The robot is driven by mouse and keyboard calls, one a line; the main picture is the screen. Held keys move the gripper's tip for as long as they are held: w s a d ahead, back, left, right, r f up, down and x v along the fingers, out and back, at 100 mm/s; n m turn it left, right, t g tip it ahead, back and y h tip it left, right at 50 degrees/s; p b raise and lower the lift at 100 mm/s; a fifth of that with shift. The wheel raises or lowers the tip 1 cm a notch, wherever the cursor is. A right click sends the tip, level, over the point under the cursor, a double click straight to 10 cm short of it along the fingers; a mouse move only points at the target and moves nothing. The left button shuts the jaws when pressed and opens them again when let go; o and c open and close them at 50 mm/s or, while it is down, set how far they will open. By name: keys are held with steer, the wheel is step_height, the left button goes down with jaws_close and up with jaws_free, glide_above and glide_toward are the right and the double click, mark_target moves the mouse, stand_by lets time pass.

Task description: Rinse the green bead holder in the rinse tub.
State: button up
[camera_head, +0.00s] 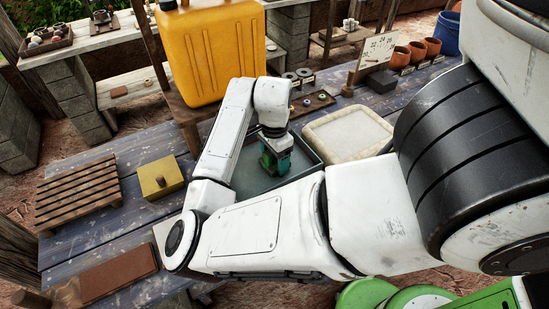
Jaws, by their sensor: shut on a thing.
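The green bead holder (275,164) is a small teal-green piece under the end of my arm. My gripper (274,150) points down and is shut on it. The jaws are small and dark here, so the exact hold is hard to see. The rinse tub (249,181) is a shallow dark grey-green tray on the blue table. The holder is over or inside the tub; I cannot tell whether it touches the bottom or any water. My own arm hides the tub's left and near sides.
A yellow jerrycan (212,55) stands on a wooden stand behind my arm. A pale framed slab (348,132) lies right of the tub. A yellow block with a knob (160,178), a slatted rack (78,192) and a brown board (118,273) lie left. Terracotta pots (416,51) stand at back right.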

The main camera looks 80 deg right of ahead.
steer(key=shift+r+p, duration=3.45)
steer(key=shift+r, duration=0.9)
